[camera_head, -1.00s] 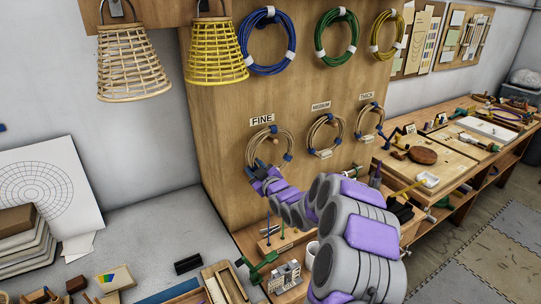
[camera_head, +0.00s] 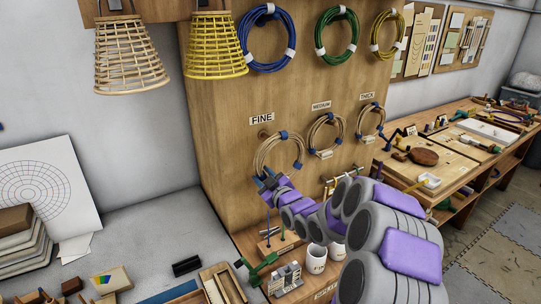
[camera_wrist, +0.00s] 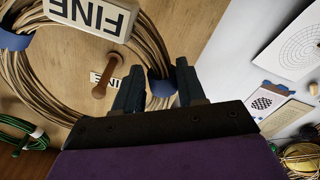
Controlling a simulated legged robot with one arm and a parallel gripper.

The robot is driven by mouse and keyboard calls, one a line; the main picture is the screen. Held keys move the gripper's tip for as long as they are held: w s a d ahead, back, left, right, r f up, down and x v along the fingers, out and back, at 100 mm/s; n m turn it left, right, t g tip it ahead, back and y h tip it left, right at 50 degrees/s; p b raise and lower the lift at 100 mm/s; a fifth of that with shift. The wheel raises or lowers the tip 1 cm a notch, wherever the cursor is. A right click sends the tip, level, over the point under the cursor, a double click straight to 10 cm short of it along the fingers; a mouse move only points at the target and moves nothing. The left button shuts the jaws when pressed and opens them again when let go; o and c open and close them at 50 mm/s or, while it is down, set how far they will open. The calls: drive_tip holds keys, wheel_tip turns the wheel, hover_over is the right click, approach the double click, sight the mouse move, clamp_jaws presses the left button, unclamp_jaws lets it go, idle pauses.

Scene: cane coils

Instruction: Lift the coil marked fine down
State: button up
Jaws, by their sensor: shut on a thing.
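The coil marked fine (camera_head: 258,158) is a tan cane ring with blue ties, in front of the wooden board under the FINE sign (camera_head: 262,119). My gripper (camera_head: 268,182) is shut on its lower edge. In the wrist view, the coil (camera_wrist: 48,98) fills the left side with its white FINE tag (camera_wrist: 92,14), and my gripper (camera_wrist: 158,86) has its fingers either side of a blue tie.
The medium coil (camera_head: 312,140) and thick coil (camera_head: 360,124) hang to the right. Blue, green and yellow coils hang above. White mugs (camera_head: 317,257) and small tools stand on the bench below my arm. The grey surface at left has bare room.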

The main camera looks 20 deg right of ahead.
drive_tip(key=shift+s+d+b, duration=0.2)
drive_tip(key=shift+s+b, duration=0.15)
drive_tip(key=shift+s, duration=0.65)
drive_tip(key=shift+s+d+b, duration=0.2)
drive_tip(key=shift+s+b, duration=0.1)
drive_tip(key=shift+s, duration=0.7)
